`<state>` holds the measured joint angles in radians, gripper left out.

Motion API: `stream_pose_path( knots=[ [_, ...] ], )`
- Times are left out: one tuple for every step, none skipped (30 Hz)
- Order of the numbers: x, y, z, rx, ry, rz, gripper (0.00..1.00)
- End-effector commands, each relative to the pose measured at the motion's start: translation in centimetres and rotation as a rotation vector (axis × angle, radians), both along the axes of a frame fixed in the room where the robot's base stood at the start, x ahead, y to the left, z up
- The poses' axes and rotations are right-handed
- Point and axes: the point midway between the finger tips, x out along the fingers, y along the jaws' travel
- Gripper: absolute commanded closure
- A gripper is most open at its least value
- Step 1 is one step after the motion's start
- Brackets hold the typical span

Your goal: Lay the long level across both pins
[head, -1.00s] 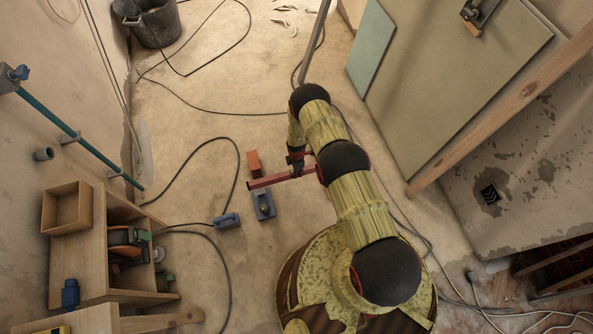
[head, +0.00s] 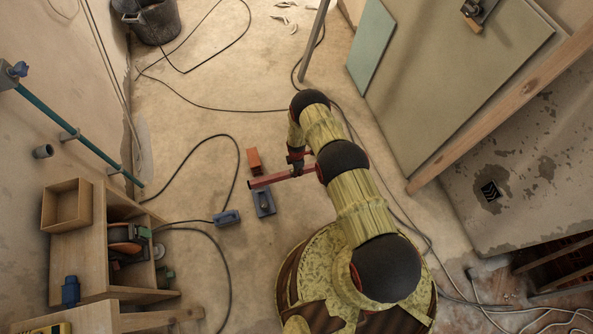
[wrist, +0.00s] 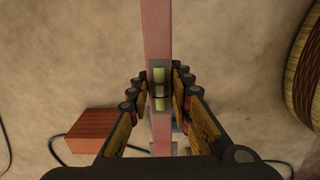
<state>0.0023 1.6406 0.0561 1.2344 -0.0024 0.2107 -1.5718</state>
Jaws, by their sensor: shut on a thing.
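The long level is a red bar (head: 268,180) with a pale vial window, seen in the head view and running top to bottom through the wrist view (wrist: 158,35). My gripper (head: 296,160) is shut on its middle, with fingers on both sides of the vial (wrist: 158,90). The level's left end appears above or beside a blue-grey block (head: 264,204) with a dark round part on top. A smaller blue block (head: 227,218) lies to its left. I cannot tell which parts are the pins, or whether the level touches anything below.
An orange-red brick (head: 254,161) lies close beside the level and shows in the wrist view (wrist: 90,122). Black cables (head: 238,165) loop over the floor. A wooden cabinet (head: 80,240) stands left, a black bucket (head: 155,22) at the back. Floor beyond the brick is mostly clear.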

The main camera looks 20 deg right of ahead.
Motion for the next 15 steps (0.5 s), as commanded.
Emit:
stream_pose_path(
  knots=[
    [0.06, 0.00, -0.06, 0.000, -0.001, 0.000, 1.00],
    [0.07, 0.00, -0.11, 0.000, -0.001, 0.000, 1.00],
    [0.07, 0.00, -0.18, 0.000, -0.001, 0.000, 1.00],
    [0.07, 0.00, -0.23, 0.000, -0.001, 0.000, 1.00],
    [0.06, 0.00, -0.29, 0.000, -0.001, 0.000, 1.00],
    [0.05, 0.00, -0.36, 0.000, -0.001, 0.000, 1.00],
    [0.05, 0.00, -0.42, 0.000, -0.001, 0.000, 1.00],
    [0.04, 0.00, -0.48, 0.000, 0.000, 0.000, 1.00],
    [0.03, 0.00, -0.55, 0.000, 0.000, 0.000, 1.00],
    [0.03, 0.00, -0.61, 0.000, 0.000, 0.000, 1.00],
    [0.03, 0.00, -0.66, 0.000, 0.000, 0.000, 1.00],
    [0.03, 0.00, -0.74, 0.000, 0.000, 0.000, 1.00],
    [0.03, 0.00, -0.79, 0.000, 0.000, 0.000, 1.00],
    [0.04, 0.00, -0.85, 0.000, 0.000, 0.000, 1.00],
    [0.04, 0.00, -0.92, 0.000, 0.000, 0.000, 1.00]
  ],
)
